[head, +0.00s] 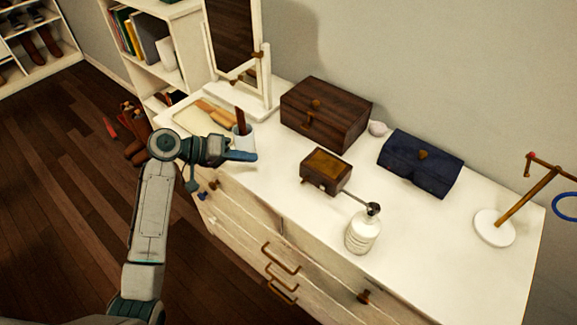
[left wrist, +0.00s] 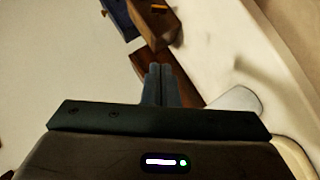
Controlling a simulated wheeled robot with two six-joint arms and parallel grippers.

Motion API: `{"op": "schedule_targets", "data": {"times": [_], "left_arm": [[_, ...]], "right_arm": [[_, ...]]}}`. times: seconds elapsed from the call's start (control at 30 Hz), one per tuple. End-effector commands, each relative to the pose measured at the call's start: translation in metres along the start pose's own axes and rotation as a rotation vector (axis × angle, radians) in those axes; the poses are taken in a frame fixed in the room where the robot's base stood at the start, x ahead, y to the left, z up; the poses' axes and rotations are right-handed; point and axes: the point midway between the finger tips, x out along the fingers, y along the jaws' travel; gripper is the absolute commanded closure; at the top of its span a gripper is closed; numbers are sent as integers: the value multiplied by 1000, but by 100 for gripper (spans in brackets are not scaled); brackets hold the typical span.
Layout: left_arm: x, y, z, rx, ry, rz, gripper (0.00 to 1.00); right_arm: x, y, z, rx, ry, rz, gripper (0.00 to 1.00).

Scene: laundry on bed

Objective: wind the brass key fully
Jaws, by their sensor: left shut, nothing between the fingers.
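A small brown wooden box (head: 325,170) stands on the white dresser top. A thin metal rod runs from its right side to a dark knob (head: 373,208) just above a white ribbed bottle (head: 361,236). I cannot make out a brass key clearly; the knob and rod are too small to tell. My left gripper (head: 250,156) is left of the small box, apart from it, in front of a white cup. Its fingers are shut and empty; they also show together in the left wrist view (left wrist: 158,84), with brown wooden shapes beyond. My right gripper is not in view.
A larger wooden chest (head: 326,113) stands behind the small box, a dark blue case (head: 420,162) to its right. A mirror stand (head: 238,104), the white cup (head: 243,138) and a hook stand (head: 495,228) are also on the dresser (head: 440,255). The dresser's front right top is clear.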

Motion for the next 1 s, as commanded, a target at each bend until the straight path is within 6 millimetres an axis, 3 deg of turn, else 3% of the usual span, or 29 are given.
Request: {"op": "schedule_targets", "data": {"times": [0.27,0.67,0.8,1.0], "left_arm": [[20,10,3,-15,-22,35,100],[102,13,4,-15,-23,33,100],[115,12,22,-15,-22,30,100],[126,10,33,-11,-21,28,100]], "right_arm": [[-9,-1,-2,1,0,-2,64],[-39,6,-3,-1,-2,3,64],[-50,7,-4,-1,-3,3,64],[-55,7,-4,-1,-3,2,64]]}}
